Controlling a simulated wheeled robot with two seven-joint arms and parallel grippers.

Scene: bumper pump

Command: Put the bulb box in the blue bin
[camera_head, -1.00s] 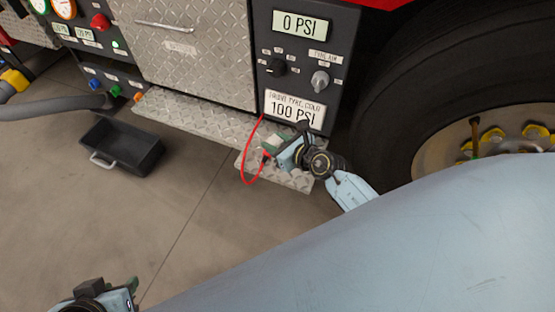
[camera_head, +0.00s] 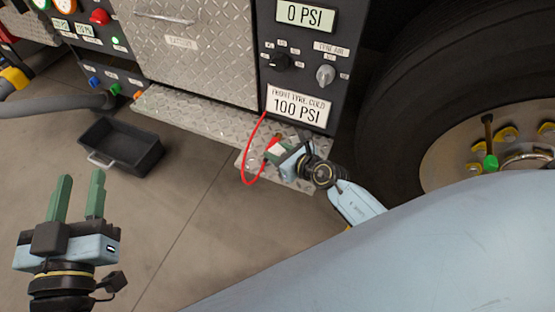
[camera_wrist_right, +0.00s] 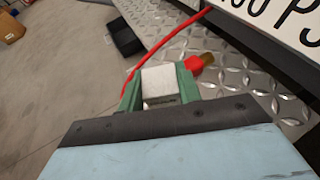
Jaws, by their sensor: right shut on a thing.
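My right gripper (camera_head: 275,150) is over the diamond-plate step, and its green fingers are shut on a pale grey-white block (camera_wrist_right: 158,84). I cannot tell whether this block is the bulb box. A red hose (camera_head: 247,172) loops beside it, and a red fitting with a brass end (camera_wrist_right: 200,62) shows just past the right finger in the right wrist view. My left gripper (camera_head: 82,180) is open and empty above the floor at the lower left, fingers upright. No blue bin shows; a black tray with a pale handle (camera_head: 122,147) lies on the floor.
The truck's step (camera_head: 190,115) runs below a metal drawer front (camera_head: 190,50) and a panel with knobs (camera_head: 305,70). A large tyre (camera_head: 385,130) stands at the right. A grey hose (camera_head: 55,105) is at the left. The floor in the middle is clear.

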